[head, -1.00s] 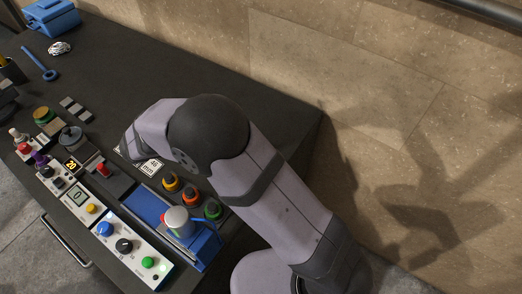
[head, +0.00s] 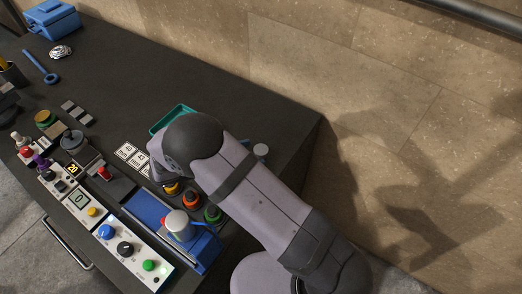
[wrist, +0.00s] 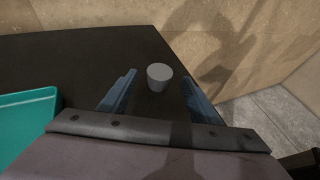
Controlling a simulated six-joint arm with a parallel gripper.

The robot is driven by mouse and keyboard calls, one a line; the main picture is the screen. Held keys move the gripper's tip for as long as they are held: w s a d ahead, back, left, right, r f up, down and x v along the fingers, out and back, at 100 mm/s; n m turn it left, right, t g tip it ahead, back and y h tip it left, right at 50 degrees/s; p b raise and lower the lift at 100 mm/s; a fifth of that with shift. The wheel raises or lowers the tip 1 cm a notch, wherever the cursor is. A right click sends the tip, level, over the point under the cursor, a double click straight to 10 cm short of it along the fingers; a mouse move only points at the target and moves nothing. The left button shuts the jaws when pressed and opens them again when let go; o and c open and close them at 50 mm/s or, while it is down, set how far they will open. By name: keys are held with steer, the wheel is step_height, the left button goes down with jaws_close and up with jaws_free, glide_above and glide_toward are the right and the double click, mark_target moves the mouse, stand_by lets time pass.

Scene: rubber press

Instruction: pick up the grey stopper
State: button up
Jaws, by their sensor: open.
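The grey stopper (wrist: 159,78) stands upright on the dark bench top in the wrist view, near the bench's right edge. It also shows in the head view (head: 261,150), just right of my arm. My gripper (wrist: 158,92) is open, with one blue finger on each side of the view. The stopper appears between and beyond the fingertips, and no contact shows. In the head view my arm hides most of the gripper; a small bit of blue shows beside the stopper.
A teal tray (wrist: 28,120) lies to the left of my gripper. A row of orange and green-based knobs (head: 191,199) and a blue press (head: 195,245) stand below my arm in the head view. Printed cards (head: 131,157) lie left of it.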

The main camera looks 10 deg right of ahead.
mark_target(256, 151)
steer(key=shift+w+d+p, duration=0.15)
steer(key=shift+d+p, duration=0.3)
steer(key=shift+p, duration=0.05)
steer(key=p+x, duration=0.2)
steer(key=x, duration=0.1)
steer(key=shift+f, duration=0.1)
steer(key=shift+w+d+f, duration=0.25)
steer(key=shift+d+f, duration=0.05)
steer(key=shift+d, duration=0.15)
steer(key=shift+c, duration=0.6)
steer(key=c, duration=1)
